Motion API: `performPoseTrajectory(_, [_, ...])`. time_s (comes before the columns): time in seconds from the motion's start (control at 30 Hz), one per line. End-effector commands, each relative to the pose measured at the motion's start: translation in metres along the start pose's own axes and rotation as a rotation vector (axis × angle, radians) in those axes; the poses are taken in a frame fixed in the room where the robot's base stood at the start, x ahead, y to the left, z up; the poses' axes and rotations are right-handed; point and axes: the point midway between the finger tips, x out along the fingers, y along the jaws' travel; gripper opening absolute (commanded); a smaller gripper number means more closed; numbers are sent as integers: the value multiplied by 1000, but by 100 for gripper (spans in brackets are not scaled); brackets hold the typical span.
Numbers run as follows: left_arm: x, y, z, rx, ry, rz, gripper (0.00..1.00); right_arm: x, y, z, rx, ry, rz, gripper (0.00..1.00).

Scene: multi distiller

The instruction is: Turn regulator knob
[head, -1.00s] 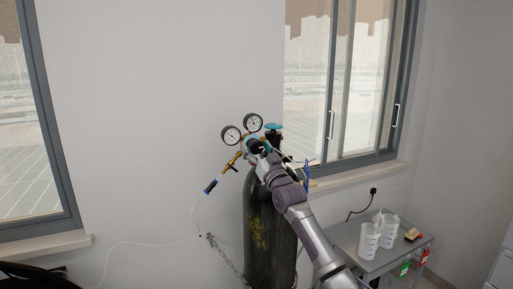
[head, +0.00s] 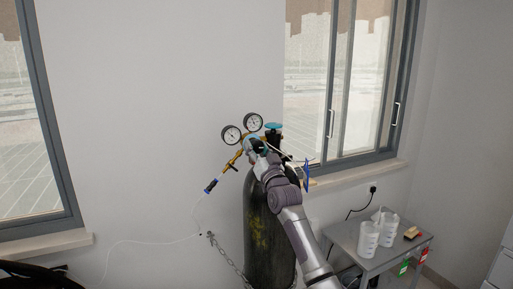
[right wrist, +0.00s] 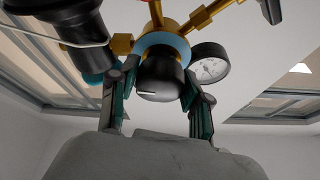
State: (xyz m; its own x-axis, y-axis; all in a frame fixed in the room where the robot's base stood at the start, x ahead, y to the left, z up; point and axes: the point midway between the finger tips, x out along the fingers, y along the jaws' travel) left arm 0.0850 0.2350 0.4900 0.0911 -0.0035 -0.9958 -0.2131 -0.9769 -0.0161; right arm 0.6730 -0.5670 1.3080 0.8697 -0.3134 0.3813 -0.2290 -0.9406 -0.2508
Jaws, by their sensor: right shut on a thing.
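The regulator (head: 243,148) has brass fittings and two round white gauges and is mounted at the top of a dark gas cylinder (head: 262,225). Its black regulator knob (right wrist: 160,82), with a small white mark and a blue ring behind it, shows in the right wrist view. My right gripper (right wrist: 158,90) is shut on the knob, one finger on each side. In the head view the right gripper (head: 256,146) is at the regulator just below the gauges, and the arm hides the knob. A teal valve handwheel (head: 273,127) is just right of it. My left gripper is not in view.
A chain (head: 228,258) holds the cylinder near the wall. A thin white hose runs left from the regulator's outlet. A grey side table (head: 345,238) at right carries white bottles (head: 368,240). Windows are on both sides; the wall between them is bare.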

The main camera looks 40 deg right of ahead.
Motion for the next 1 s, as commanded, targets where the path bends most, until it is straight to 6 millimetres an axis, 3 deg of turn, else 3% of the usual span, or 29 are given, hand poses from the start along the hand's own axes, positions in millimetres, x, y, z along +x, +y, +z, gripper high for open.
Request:
performPoseTrajectory(0.1, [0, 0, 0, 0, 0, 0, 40, 0, 0, 0, -1, -1, 0, 14])
performPoseTrajectory(0.13, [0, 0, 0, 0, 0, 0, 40, 0, 0, 0, -1, -1, 0, 52])
performPoseTrajectory(0.27, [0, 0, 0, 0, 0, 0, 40, 0, 0, 0, -2, -1, 0, 73])
performPoseTrajectory(0.67, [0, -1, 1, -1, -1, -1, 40, -6, 0, 1, -1, -1, -1, 74])
performPoseTrajectory(1.0, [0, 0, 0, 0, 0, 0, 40, -72, 0, 2, -1, -4, -1, 74])
